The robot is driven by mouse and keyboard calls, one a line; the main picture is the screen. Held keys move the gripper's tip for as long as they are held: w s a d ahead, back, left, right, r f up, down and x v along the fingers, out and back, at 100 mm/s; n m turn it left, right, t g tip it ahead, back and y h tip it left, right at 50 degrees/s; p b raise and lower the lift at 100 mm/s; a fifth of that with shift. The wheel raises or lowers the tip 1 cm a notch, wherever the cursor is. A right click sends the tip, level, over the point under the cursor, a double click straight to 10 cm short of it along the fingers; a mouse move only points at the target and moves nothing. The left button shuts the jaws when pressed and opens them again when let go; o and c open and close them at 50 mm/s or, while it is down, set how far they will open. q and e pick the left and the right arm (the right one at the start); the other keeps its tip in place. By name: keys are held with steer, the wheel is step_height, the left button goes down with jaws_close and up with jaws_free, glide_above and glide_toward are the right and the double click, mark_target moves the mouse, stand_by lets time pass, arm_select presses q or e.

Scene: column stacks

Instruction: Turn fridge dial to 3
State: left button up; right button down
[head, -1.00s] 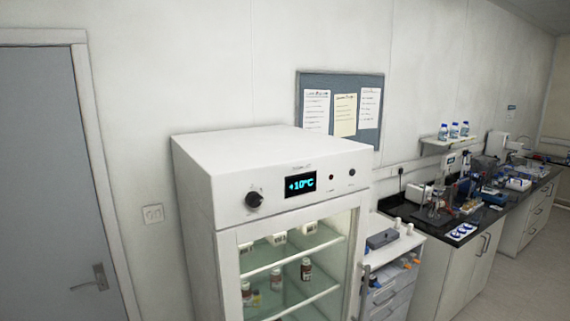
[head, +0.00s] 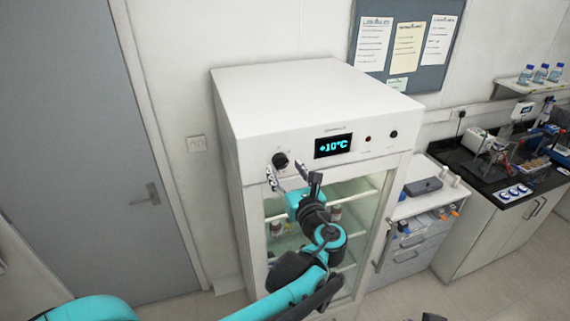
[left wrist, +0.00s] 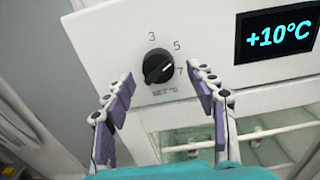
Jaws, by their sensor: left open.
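The fridge dial (head: 281,160) is a round black knob on the white front panel of the fridge (head: 310,90). In the left wrist view, the dial (left wrist: 158,66) has the numbers 3, 5 and 7 around it, from upper left to right. A pale mark on it seems to lie towards the 7 side, but it is small. My left gripper (head: 285,171) is open just in front of and below the dial. In the left wrist view, its purple-padded fingers (left wrist: 160,76) stand left and right of the dial, apart from it. My right gripper does not show.
The display (head: 332,146) beside the dial reads +10°C. Below is the fridge's glass door with bottles on shelves. A grey door (head: 120,160) stands at left. A drawer unit (head: 420,235) and black-topped bench (head: 490,180) stand at right.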

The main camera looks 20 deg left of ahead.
arm_select(q)
steer(key=shift+x, duration=0.9)
steer(key=shift+s+a, duration=0.1)
steer(key=shift+s, duration=0.05)
steer(key=c, duration=1.2)
steer(key=shift+o, duration=0.2)
